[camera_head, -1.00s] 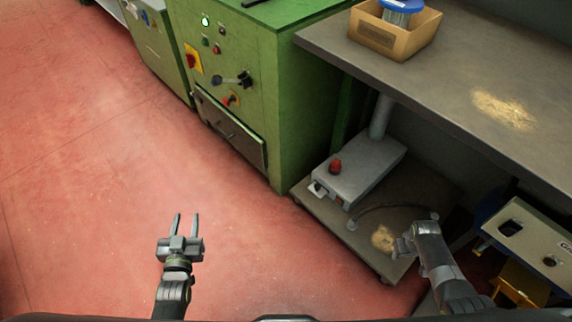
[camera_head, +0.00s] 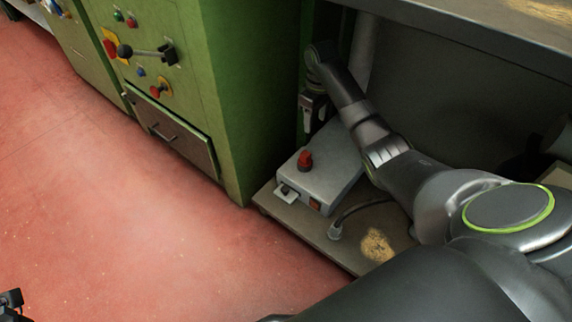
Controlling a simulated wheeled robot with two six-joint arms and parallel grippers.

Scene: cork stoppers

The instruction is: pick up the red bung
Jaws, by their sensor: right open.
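The red bung (camera_head: 305,161) stands upright on top of a grey metal box (camera_head: 335,165) under the bench. My right arm reaches in from the lower right. Its gripper (camera_head: 306,125) points down, open, above and just behind the bung in the picture and apart from it; its fingers show small and dark against the green cabinet. My left gripper (camera_head: 12,300) is only partly in view at the lower left corner, over the floor, far from the bung, and its fingers cannot be made out.
The grey box sits on a low platform (camera_head: 290,217) with a cable (camera_head: 360,208) and a sawdust patch. A green cabinet (camera_head: 250,90) stands close at left, and the bench top (camera_head: 450,20) overhangs. The red floor (camera_head: 120,220) is clear.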

